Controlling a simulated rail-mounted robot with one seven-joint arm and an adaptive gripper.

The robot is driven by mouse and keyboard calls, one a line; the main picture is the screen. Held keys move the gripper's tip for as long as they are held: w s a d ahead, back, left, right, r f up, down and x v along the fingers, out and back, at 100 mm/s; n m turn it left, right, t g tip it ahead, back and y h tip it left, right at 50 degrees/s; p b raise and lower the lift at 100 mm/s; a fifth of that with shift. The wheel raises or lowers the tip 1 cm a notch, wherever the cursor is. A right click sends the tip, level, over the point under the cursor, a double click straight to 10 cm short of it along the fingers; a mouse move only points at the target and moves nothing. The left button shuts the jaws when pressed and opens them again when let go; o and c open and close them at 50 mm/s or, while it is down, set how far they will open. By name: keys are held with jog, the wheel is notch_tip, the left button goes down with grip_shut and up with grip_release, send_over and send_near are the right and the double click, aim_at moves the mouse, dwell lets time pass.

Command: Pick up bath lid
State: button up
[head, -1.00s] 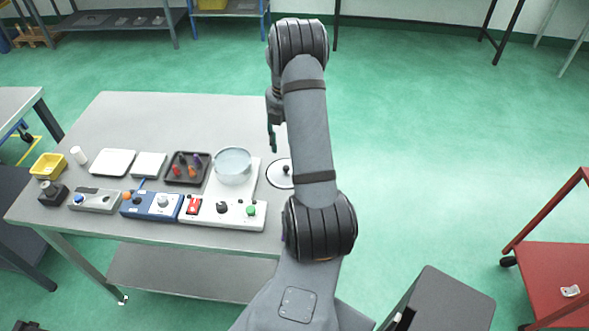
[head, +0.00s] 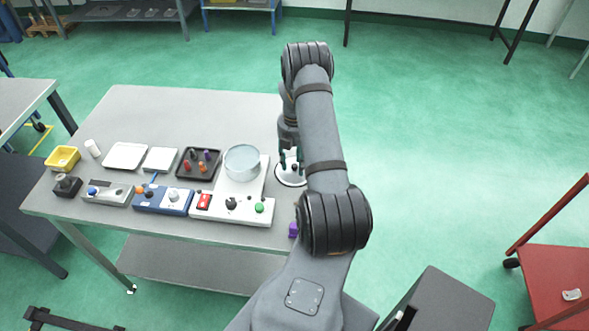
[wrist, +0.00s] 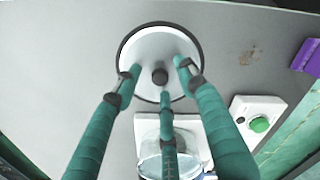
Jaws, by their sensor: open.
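The bath lid is a white disc with a dark rim and a dark round knob, lying flat on the table. In the wrist view the lid (wrist: 150,48) is at the top centre, its knob (wrist: 160,76) between my fingers. In the head view the lid (head: 289,179) is partly hidden by my gripper and arm. My gripper (wrist: 164,84) has green fingers spread around the knob, above the lid; it also shows in the head view (head: 291,160). It is open and empty. I cannot tell whether any fingertip touches the lid.
The glass bath (head: 242,162) on its white unit (head: 226,206) stands just left of the lid. A dark tray of coloured pegs (head: 185,173), white trays (head: 126,156) and a blue unit (head: 150,206) lie further left. A purple object (wrist: 305,55) is near the table edge.

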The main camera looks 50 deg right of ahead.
jog(key=shift+c, duration=0.8)
grip_shut()
